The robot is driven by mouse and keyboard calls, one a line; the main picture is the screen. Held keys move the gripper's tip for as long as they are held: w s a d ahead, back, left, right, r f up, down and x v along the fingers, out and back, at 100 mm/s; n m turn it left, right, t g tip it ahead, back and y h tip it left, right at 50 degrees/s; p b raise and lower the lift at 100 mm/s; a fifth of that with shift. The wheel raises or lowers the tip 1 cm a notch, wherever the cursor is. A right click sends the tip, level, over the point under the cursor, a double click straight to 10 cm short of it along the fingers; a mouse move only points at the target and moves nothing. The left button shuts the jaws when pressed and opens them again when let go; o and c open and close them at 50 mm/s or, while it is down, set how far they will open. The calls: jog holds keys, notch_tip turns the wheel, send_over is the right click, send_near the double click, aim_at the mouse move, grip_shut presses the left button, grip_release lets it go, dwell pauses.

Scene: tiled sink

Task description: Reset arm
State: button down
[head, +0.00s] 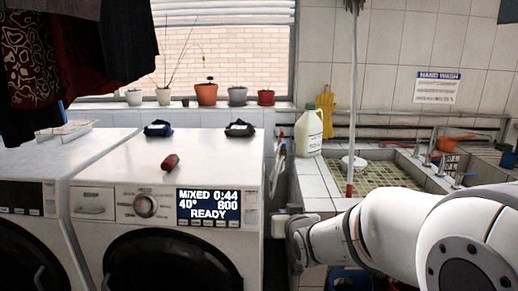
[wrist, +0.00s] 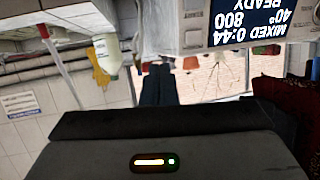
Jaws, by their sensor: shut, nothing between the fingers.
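My gripper (wrist: 158,86) shows in the wrist view as dark fingers together, beyond the dark gripper body with a small lit indicator. The fingers are shut with nothing between them. The wrist view is upside down. In the head view my white arm reaches in from the lower right, its far end beside the right washing machine (head: 122,229) and in front of the tiled sink counter (head: 315,187). The fingers cannot be made out in the head view.
A dark red object (head: 170,162) and two dark cloth items lie on the machines' top. The display (head: 209,206) reads "READY". A pale jug (head: 308,131) stands by the sink, near a mop handle (head: 352,100). Potted plants (head: 206,94) line the windowsill. Dark clothes (head: 75,60) hang upper left.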

jog(key=s+d+r+g+h+p, duration=0.1)
jog(key=s+d+g+p, duration=0.1)
jog(key=s, duration=0.7)
jog(key=s+d+r+m+g+p, duration=0.1)
jog(key=s+d+g+p, duration=0.2)
jog(key=s, duration=0.6)
jog(key=s+d+r+g+h+p, duration=0.1)
jog(key=s+d+g+p, duration=0.2)
jog(key=s+g, duration=0.3)
jog(key=s, duration=0.3)
jog(key=shift+d+r+h, duration=0.2)
jog(key=shift+r+h, duration=0.1)
jog(key=shift+r, duration=0.05)
jog(key=shift+s+a, duration=0.1)
